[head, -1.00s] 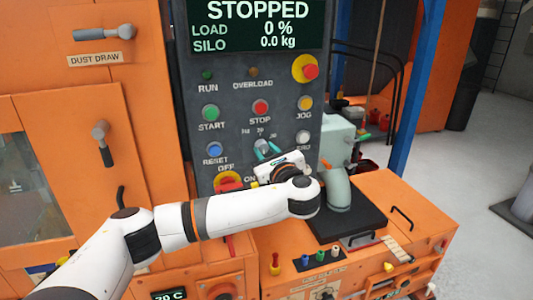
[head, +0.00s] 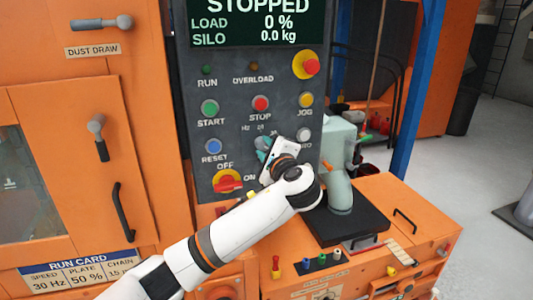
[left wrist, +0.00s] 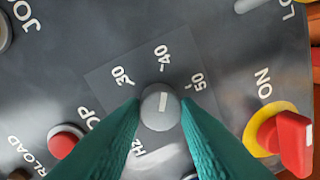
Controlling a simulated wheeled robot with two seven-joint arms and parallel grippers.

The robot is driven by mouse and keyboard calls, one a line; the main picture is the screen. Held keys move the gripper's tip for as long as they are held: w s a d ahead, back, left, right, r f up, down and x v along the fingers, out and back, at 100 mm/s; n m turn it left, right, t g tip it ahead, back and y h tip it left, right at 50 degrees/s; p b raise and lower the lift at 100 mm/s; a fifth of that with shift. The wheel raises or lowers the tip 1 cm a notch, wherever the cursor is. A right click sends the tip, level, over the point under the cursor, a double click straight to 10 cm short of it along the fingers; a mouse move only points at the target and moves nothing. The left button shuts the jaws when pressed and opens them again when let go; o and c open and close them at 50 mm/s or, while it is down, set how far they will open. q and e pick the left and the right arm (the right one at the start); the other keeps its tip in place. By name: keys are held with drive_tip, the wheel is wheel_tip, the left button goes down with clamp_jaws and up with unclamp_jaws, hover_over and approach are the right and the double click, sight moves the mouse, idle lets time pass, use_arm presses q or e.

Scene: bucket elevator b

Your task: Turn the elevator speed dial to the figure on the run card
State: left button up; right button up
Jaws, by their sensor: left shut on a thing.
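The speed dial (left wrist: 161,107) is a grey knob with a white mark, between my left gripper's two teal fingers (left wrist: 160,112) in the left wrist view. The fingers are shut on it. The plate around it (left wrist: 139,75) reads 30, 40 and 50, with Hz below. The white mark points close to 40. In the head view my left gripper (head: 263,150) is at the dial on the grey control panel (head: 232,120), and the wrist hides much of the dial. The run card (head: 80,271) at lower left reads speed 30 Hz, plate 50 %. My right gripper is out of view.
The red-and-yellow OFF/ON switch (head: 227,181) sits below the dial. A STOP button (head: 260,103), a JOG button (head: 306,99) and a red emergency button (head: 310,65) are nearby. The screen (head: 245,20) reads STOPPED. A pale machine on a black base (head: 346,222) stands to the right.

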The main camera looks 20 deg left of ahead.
use_arm(q)
drive_tip(key=n+b, duration=0.1)
drive_tip(key=n, duration=0.3)
drive_tip(key=n+b, duration=0.1)
drive_tip(key=n, duration=0.1)
drive_tip(key=shift+f+h+b, duration=0.3)
drive_tip(key=n+b, duration=0.2)
drive_tip(key=n, duration=0.3)
drive_tip(key=shift+n+t+b, duration=0.3)
drive_tip(key=shift+n, duration=0.1)
drive_tip(key=shift+s, duration=0.1)
drive_tip(key=o, duration=1)
drive_tip(key=shift+r, duration=0.1)
drive_tip(key=shift+c, duration=0.2)
drive_tip(key=shift+r, duration=0.1)
drive_tip(key=shift+s, duration=0.1)
drive_tip(key=b+v, duration=0.1)
drive_tip(key=v, duration=1)
drive_tip(key=shift+s+d, duration=0.15)
drive_tip(key=shift+s, duration=0.25)
